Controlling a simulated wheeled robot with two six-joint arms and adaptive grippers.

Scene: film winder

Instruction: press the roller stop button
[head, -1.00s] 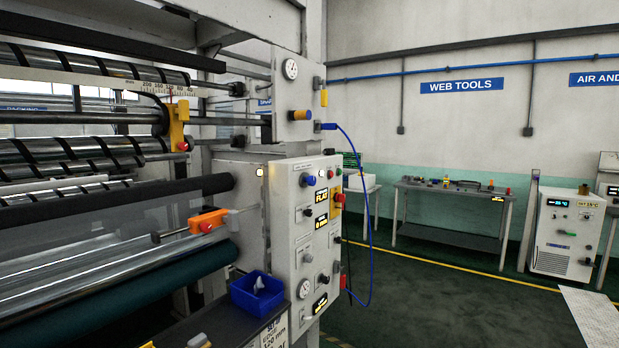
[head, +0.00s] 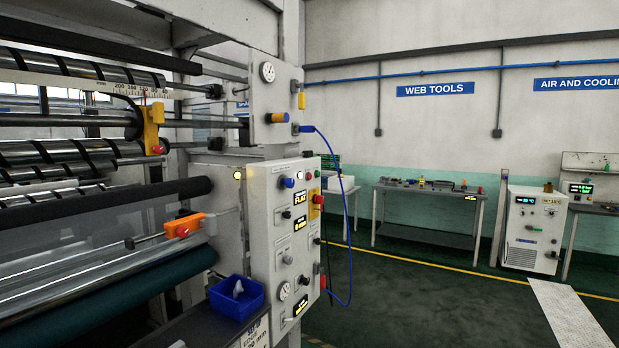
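The winder's control panel (head: 275,230) stands near the middle of the head view, its front seen at an angle. A red button on a yellow plate (head: 318,199) sits on its right side. Another red part (head: 322,283) is low on the same side. A yellow bracket (head: 153,125) by the rollers also carries a red button (head: 157,150). An orange piece (head: 184,226) with a small red spot is at the film's edge. No label is readable that tells which is the roller stop button. Neither gripper shows in the view.
A blue bin (head: 237,298) sits on a dark shelf in front of the panel. A blue hose (head: 354,230) loops down right of the panel. A tool table (head: 428,195) and a white cooling unit (head: 533,228) stand by the back wall. The green floor between is open.

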